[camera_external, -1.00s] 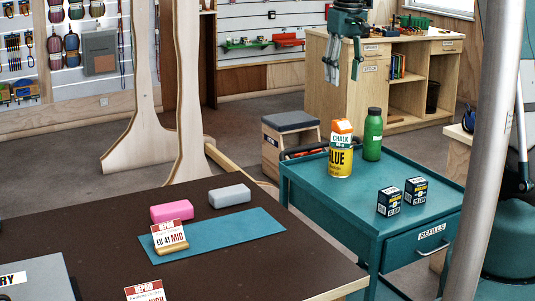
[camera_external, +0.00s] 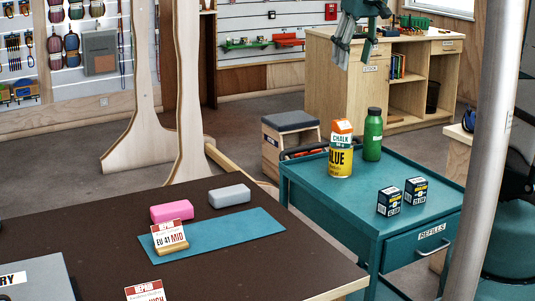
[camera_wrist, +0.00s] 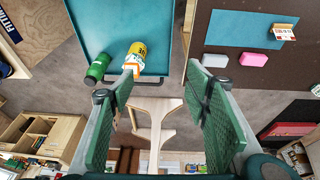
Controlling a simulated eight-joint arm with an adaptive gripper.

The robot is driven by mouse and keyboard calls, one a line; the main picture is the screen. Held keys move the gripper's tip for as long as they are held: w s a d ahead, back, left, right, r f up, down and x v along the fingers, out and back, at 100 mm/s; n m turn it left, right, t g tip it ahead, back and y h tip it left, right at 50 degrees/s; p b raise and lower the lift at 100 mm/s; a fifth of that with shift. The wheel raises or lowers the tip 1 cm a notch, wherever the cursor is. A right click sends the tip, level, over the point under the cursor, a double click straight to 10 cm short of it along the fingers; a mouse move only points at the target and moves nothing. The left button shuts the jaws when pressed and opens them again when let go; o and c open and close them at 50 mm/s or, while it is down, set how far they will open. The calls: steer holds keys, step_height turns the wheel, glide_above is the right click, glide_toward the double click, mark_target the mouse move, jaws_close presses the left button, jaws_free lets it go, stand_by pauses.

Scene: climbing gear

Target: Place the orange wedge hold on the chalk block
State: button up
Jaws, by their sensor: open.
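A yellow glue can (camera_external: 340,162) stands on the teal cart. On it is a white block marked CHALK (camera_external: 341,140), apparently the chalk block. An orange piece (camera_external: 342,126), apparently the wedge hold, tops the white block; I cannot tell exactly how they meet. The wrist view shows the can (camera_wrist: 138,48) with white and orange at its end (camera_wrist: 132,66). My gripper (camera_external: 355,55) is above and behind the can in the picture, clear of it. In the wrist view, my gripper (camera_wrist: 163,72) has its fingers wide apart and nothing between them.
A green bottle (camera_external: 373,134) stands close to the can's right. Two small dark boxes (camera_external: 403,195) sit near the front of the cart (camera_external: 325,200). The dark table (camera_external: 110,220) holds a pink block (camera_external: 171,211), a grey block (camera_external: 229,196), a blue mat (camera_external: 240,226) and tags.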

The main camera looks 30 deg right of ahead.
steer(key=s+a+f+t, duration=0.1)
steer(key=s+a, duration=0.3)
steer(key=s, duration=0.7)
steer(key=s+a+f+t, duration=0.2)
steer(key=s+a, duration=0.1)
steer(key=s, duration=0.8)
steer(key=shift+a+t, duration=0.35)
steer(key=shift+t, duration=0.05)
